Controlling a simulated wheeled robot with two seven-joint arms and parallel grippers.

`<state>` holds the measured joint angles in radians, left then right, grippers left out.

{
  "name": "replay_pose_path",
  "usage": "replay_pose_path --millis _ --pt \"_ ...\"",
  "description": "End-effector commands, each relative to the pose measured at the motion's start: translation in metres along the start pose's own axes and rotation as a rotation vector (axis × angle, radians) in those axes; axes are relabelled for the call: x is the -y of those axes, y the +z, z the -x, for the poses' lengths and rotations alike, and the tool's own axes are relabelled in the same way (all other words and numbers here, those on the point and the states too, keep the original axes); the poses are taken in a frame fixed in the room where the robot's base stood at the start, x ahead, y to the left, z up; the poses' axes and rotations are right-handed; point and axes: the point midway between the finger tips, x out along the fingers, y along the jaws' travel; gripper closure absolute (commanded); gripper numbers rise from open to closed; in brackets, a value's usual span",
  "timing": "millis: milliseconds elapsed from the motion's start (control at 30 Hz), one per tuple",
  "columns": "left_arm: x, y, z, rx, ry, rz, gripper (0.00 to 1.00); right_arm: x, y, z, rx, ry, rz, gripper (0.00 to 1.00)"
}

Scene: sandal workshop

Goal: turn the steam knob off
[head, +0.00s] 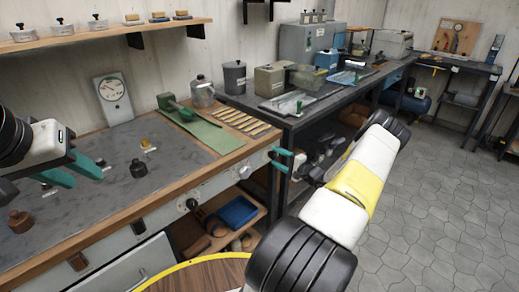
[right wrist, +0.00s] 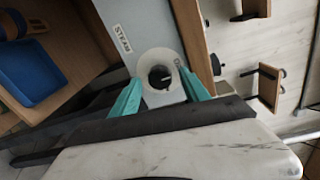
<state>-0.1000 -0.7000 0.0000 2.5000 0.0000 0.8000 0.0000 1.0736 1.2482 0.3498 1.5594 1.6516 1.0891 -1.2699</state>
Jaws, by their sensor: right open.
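The steam knob (right wrist: 160,78) is a dark round knob on a pale disc. It sits on the bench's light front panel beside a "STEAM" label (right wrist: 122,38). In the right wrist view it appears between the teal fingertips of my right gripper (right wrist: 159,84), which is open; I cannot tell whether they touch it. In the head view the right gripper (head: 277,158) is at the bench's right front corner, right of a knob (head: 245,172) on the panel. My left gripper (head: 86,177) hangs over the bench's grey top, its teal fingers apart and empty.
The bench top holds a dial gauge (head: 113,97), a green mat (head: 203,132), wooden strips (head: 240,121) and small dark-handled stamps. Another panel knob (head: 192,204) is further left. A lower shelf holds a blue tray (head: 237,212). Floor to the right is clear.

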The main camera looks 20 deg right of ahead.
Motion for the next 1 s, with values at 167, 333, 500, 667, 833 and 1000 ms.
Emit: replay_pose_path --millis 167,333,500,667,833,1000 --pt "0.000 0.000 0.000 0.000 0.000 0.000 0.64 0.000 -0.001 0.031 -0.003 0.001 -0.001 0.46" --pt "0.000 0.000 0.000 0.000 0.000 0.000 0.64 0.000 -0.001 0.058 -0.002 0.001 0.000 0.46" --pt "0.000 0.000 0.000 0.000 0.000 0.000 0.64 0.000 0.000 0.071 0.000 0.001 0.000 0.46" --pt "0.000 0.000 0.000 0.000 0.000 0.000 0.64 -0.001 0.000 0.072 0.000 0.000 0.000 0.46" --pt "0.000 0.000 0.000 0.000 0.000 0.000 0.64 -0.001 0.000 0.072 0.000 0.001 0.000 0.46" --pt "0.000 0.000 0.000 0.000 0.000 0.000 0.64 0.000 0.000 0.072 0.001 0.001 0.001 0.46"
